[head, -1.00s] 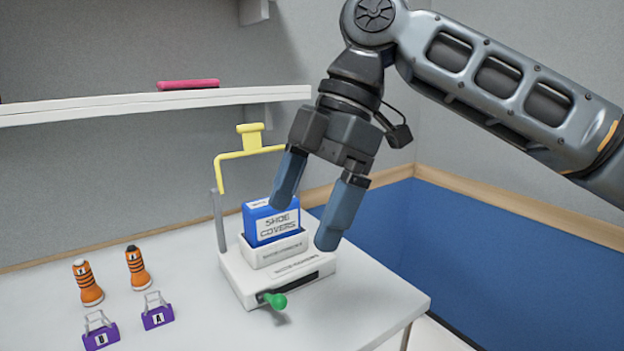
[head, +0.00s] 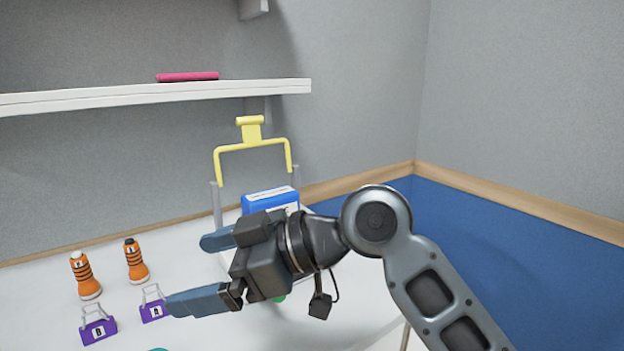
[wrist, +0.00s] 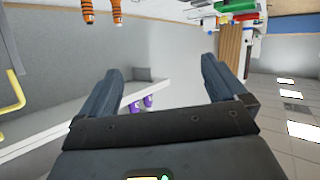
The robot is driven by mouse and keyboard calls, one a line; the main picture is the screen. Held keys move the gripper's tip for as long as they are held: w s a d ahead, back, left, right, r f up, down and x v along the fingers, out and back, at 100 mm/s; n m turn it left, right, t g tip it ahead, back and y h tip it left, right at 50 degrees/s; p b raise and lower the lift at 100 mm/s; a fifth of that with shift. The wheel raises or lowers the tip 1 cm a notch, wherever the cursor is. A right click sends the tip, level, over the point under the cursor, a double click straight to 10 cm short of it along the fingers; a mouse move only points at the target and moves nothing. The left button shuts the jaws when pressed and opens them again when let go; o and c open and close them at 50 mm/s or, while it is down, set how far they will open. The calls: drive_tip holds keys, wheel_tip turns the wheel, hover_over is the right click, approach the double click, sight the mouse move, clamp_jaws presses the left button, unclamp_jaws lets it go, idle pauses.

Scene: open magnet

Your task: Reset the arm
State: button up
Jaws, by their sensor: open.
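My gripper (head: 192,270) is open and empty in the head view. It points to the left, low in front of the white table's device. In the wrist view its two fingers (wrist: 160,85) stand apart with nothing held between them. The blue shoe covers box (head: 270,199) stands in the device behind my gripper. The device's yellow handle (head: 252,146) stands raised above the box.
A white shelf (head: 130,98) holds a pink object (head: 188,76). A blue wall panel (head: 480,255) is at right.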

drive_tip(key=s+d+f+m+t+h+b, duration=0.1)
drive_tip(key=s+d+f+m+t+h, duration=0.1)
drive_tip(key=s+d+f+m+t, duration=0.35)
drive_tip(key=s+d+f+m+t+h+b, duration=0.1)
drive_tip(key=s+d+f+m+t+h, duration=0.15)
drive_tip(key=d+f+m+t, duration=0.4)
drive_tip(key=s+d+f+m+t+h+b, duration=0.15)
drive_tip(key=s+d+f+m, duration=0.25)
drive_tip(key=f+m, duration=0.45)
drive_tip(key=s+d+f+h, duration=0.5)
drive_tip(key=s+d+h, duration=0.1)
drive_tip(key=s+d, duration=0.6)
drive_tip(key=s+d+r+n+h, duration=0.1)
drive_tip(key=s+d+r, duration=0.1)
drive_tip(key=s, duration=0.4)
drive_tip(key=s+d+r+n+h+b, duration=0.1)
drive_tip(key=s+d, duration=0.3)
drive_tip(key=s, duration=0.3)
drive_tip(key=shift+r, duration=0.35)
